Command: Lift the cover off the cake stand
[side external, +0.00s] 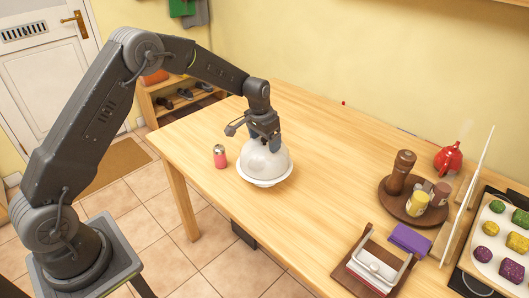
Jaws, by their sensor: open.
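The cake stand (265,183) is white and stands on the wooden table near its left end. Its pale domed cover (264,163) sits over it. My gripper (266,146) points down at the top of the dome, with its fingers open around or just above the top. The cover's knob is hidden by the gripper, and I cannot tell whether the fingers touch the cover.
The table (318,140) behind the stand is clear.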

